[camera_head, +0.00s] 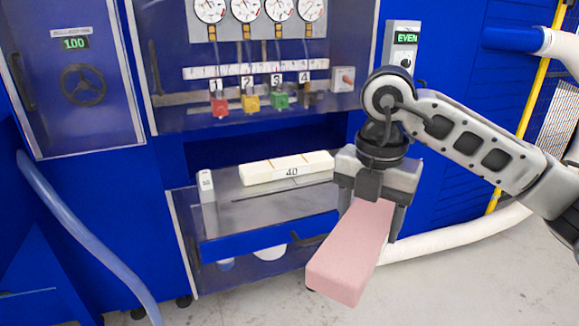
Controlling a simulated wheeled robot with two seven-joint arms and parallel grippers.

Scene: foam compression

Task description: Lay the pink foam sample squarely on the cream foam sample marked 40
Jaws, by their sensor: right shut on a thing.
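The pink foam sample (348,262) is a long block held by my right gripper (372,208), which is shut on its far end. The block points toward the camera and hangs in front of the bench, right of its front edge. The cream foam sample marked 40 (262,172) lies lengthwise on the grey bench top, behind and left of the pink block. Its right end meets my gripper's outline in the picture, so I cannot tell how far it extends there. My left gripper is not in view.
A small white upright block (206,186) stands left of the cream sample on the grey bench (240,212). Above are gauges (246,8) and numbered coloured valves (250,102). A blue cabinet with a handwheel (83,84) is at left. A display reads EVEN (406,38).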

